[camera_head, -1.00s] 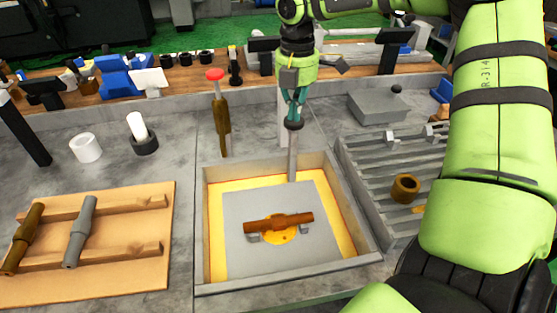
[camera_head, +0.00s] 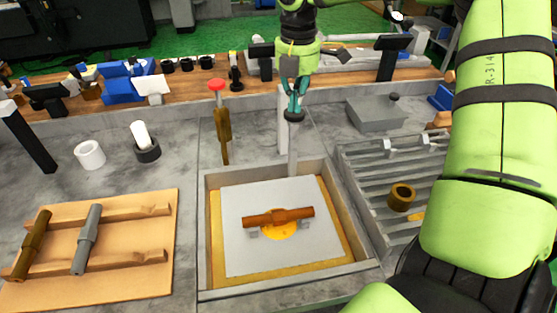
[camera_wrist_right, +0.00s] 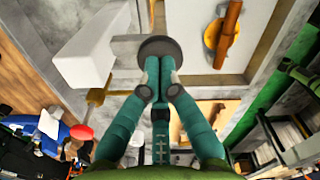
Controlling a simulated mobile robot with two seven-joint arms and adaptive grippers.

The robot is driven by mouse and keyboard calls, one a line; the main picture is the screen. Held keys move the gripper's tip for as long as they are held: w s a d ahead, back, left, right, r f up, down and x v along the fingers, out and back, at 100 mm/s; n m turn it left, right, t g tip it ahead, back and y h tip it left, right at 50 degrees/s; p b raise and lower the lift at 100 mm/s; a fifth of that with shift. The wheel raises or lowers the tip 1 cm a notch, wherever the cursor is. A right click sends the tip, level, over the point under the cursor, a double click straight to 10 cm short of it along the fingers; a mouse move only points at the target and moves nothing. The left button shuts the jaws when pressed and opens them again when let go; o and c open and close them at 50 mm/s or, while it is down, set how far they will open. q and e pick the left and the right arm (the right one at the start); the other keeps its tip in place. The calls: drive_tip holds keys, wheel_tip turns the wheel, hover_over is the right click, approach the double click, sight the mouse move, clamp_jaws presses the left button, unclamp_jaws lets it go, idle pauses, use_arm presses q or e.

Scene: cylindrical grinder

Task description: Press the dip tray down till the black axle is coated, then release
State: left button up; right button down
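The dip tray is a grey plate (camera_head: 240,250) inside an open grey box (camera_head: 205,270) with yellow liquid around the plate's edges. A stepped axle (camera_head: 278,217), brown rather than black here, lies across small supports on the plate, above a round yellow patch (camera_head: 283,232). It also shows in the wrist view (camera_wrist_right: 228,30). A grey upright bar (camera_head: 293,150) rises at the box's back edge to a dark round knob (camera_head: 293,116). My right gripper (camera_head: 295,108) has its fingers together, tips at the knob; it also shows in the wrist view (camera_wrist_right: 160,72). My left gripper is out of view.
A wooden rack (camera_head: 110,285) with a brown axle (camera_head: 35,243) and a grey axle (camera_head: 86,238) is at left. A red-topped brown rod (camera_head: 223,125) stands behind the box. A slotted grey table (camera_head: 380,165) with a brown ring (camera_head: 401,197) lies at right.

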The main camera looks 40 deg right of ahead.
wheel_tip(320, 180, up, 10)
drive_tip(key=p, duration=0.5)
drive_tip(key=shift+f+p, duration=0.25)
drive_tip(key=shift+p, duration=0.15)
idle(0.7)
idle(0.5)
